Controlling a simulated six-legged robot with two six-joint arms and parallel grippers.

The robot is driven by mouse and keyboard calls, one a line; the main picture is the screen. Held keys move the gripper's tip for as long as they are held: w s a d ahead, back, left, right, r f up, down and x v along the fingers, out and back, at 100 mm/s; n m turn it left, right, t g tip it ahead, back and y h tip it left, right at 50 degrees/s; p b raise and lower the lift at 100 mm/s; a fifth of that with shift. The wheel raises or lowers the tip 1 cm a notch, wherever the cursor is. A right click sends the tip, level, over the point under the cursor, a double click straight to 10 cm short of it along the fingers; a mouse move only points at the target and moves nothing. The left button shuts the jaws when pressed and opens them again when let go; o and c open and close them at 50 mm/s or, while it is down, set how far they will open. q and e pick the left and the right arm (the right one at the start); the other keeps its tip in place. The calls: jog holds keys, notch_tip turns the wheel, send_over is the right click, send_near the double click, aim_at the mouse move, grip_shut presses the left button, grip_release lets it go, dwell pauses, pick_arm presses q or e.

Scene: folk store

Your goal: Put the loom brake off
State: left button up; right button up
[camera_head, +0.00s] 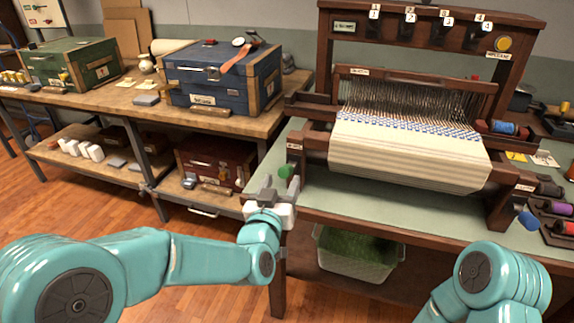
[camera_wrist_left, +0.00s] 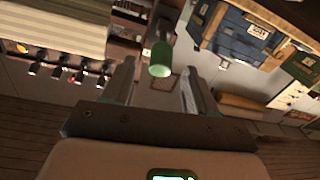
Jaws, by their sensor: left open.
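The wooden loom (camera_head: 412,140) stands on the green-topped table with striped cloth on it. A green knob (camera_head: 286,171) sticks out at the loom's left side, below a small label I cannot read. I take it for the brake handle, though the frames do not confirm this. My left gripper (camera_head: 281,187) is open and empty, close by the green knob. In the left wrist view the green knob (camera_wrist_left: 160,60) appears between and just beyond the two fingertips; I see no contact. Only a teal part of my right arm shows at lower right; its gripper is out of view.
A blue knob (camera_head: 528,220) sits at the loom's right front. A blue chest (camera_head: 222,75) and a green chest (camera_head: 72,65) stand on the wooden bench to the left. A white basket (camera_head: 345,266) sits under the table. Thread spools (camera_head: 556,208) lie at right.

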aim_at(287, 168)
pick_arm(q)
jog(key=x, duration=0.7)
jog(key=shift+a, duration=0.1)
jog(key=shift+s, duration=0.1)
jog(key=shift+c, duration=0.3)
jog(key=shift+f, duration=0.1)
grip_shut()
